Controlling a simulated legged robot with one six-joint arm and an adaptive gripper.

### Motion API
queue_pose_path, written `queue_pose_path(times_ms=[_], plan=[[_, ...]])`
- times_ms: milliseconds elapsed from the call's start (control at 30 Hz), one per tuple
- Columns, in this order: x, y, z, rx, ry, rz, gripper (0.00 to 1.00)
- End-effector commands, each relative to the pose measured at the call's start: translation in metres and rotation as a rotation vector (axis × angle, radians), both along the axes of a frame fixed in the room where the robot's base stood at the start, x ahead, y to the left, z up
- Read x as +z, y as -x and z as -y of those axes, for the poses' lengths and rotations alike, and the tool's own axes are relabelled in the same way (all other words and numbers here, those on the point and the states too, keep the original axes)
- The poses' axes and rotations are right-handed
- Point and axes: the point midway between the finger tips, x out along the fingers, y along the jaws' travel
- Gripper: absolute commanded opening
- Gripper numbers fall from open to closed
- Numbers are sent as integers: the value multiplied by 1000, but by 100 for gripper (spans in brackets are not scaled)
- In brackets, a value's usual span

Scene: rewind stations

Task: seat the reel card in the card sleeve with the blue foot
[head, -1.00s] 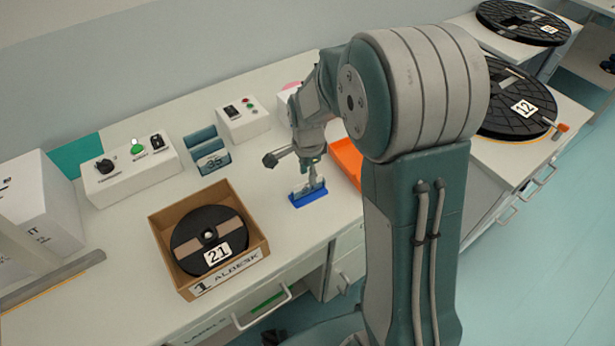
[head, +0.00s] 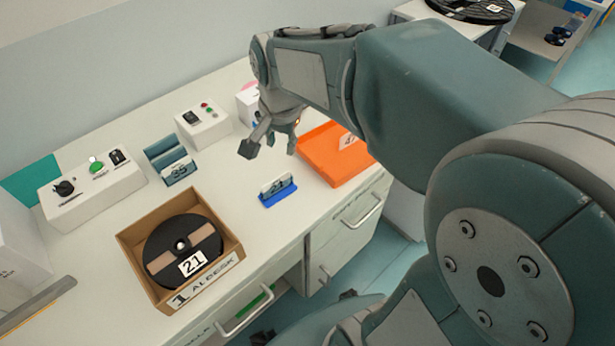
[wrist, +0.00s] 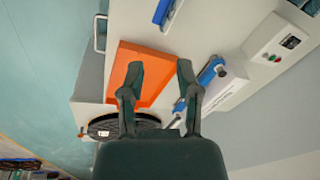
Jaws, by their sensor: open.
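The reel card (head: 277,183), marked 21, stands upright in the card sleeve with the blue foot (head: 280,197) on the bench, right of the cardboard box. How deep it sits I cannot tell. The blue foot also shows at the top edge of the wrist view (wrist: 164,12). My gripper (head: 270,147) is open and empty, above and behind the sleeve, apart from the card. In the wrist view my gripper's spread fingers (wrist: 160,70) have nothing between them.
An orange tray (head: 325,168) holding a card lies right of the sleeve. A cardboard box (head: 222,265) with reel 21 (head: 205,245) stands front left. Grey-blue holders with card 35 (head: 180,171) and control boxes (head: 95,190) stand behind. Bench between box and sleeve is clear.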

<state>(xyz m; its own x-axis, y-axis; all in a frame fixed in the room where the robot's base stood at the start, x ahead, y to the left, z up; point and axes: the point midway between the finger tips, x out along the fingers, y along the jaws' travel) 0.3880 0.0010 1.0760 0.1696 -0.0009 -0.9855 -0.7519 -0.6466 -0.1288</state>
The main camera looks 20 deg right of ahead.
Motion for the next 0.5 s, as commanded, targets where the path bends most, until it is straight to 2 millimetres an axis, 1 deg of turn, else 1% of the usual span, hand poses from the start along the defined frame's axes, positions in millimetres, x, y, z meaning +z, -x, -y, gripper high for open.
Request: queue_pose_path(times_ms=[33, 200, 400, 500], plan=[[9, 15, 0, 73, 14, 35, 43], [26, 60, 0, 336, 81, 135, 43], [33, 109, 0, 628, 191, 240, 43], [32, 125, 0, 736, 241, 277, 43]])
